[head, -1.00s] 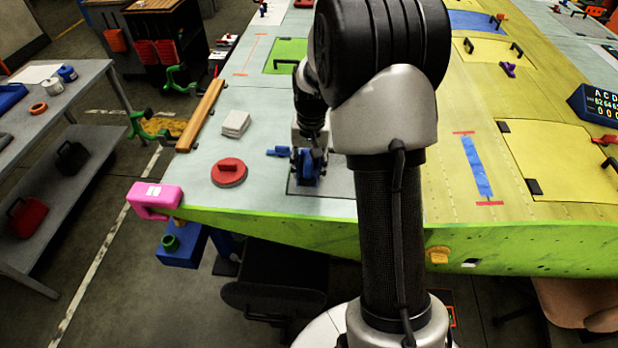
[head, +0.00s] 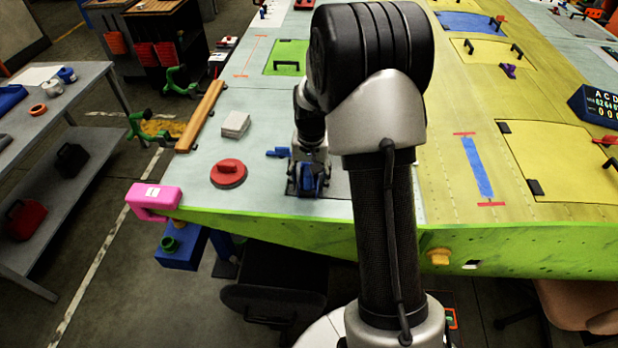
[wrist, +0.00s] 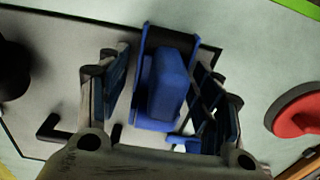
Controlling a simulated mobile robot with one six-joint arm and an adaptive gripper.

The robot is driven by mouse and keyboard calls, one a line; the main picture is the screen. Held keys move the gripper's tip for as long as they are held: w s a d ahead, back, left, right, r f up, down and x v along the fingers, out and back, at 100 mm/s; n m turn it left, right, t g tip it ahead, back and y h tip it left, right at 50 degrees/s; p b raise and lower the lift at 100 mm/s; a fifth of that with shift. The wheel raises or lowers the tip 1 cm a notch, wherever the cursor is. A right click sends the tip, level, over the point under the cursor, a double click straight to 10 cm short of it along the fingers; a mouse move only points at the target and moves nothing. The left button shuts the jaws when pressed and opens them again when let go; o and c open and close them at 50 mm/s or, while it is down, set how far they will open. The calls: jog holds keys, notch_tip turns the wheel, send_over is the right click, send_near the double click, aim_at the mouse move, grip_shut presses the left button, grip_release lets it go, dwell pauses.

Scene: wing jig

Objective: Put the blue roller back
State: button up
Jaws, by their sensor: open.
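The blue roller (wrist: 168,85) sits on the pale wing skin in the wrist view, at the edge of a dark outlined rectangle. My gripper (wrist: 165,92) is open, with one finger on each side of the roller's raised blue block and gaps showing. In the head view my gripper (head: 306,186) points down onto the wing near its front edge. Blue parts show there, but roller and fingers are hard to tell apart. A small blue piece (head: 278,152) shows just left of the gripper; I cannot tell whether it belongs to the roller.
A red round tool (head: 228,173) lies left of the gripper; it also shows in the wrist view (wrist: 299,113). A white stack (head: 236,124) and a wooden bar (head: 202,115) lie farther back. A pink clamp (head: 154,197) sits on the wing corner. A grey shelf (head: 100,75) stands left.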

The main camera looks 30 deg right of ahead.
jog(key=shift+r, duration=0.1)
notch_tip(320, 180, up, 12)
jog(key=shift+s+d+f+p, duration=0.1)
jog(key=shift+s+p, duration=0.05)
jog(key=shift+p, duration=0.85)
jog(key=s+a+r+n+t, duration=0.2)
jog(key=s+a+r+n, duration=0.1)
jog(key=s+a+r, duration=0.8)
jog(key=s+a+n+t, duration=0.2)
jog(key=s+a+n, duration=0.1)
jog(key=s, duration=1.1)
jog(key=shift+s+a+r+n, duration=0.2)
jog(key=shift+r+n, duration=0.15)
jog(key=shift+n, duration=0.05)
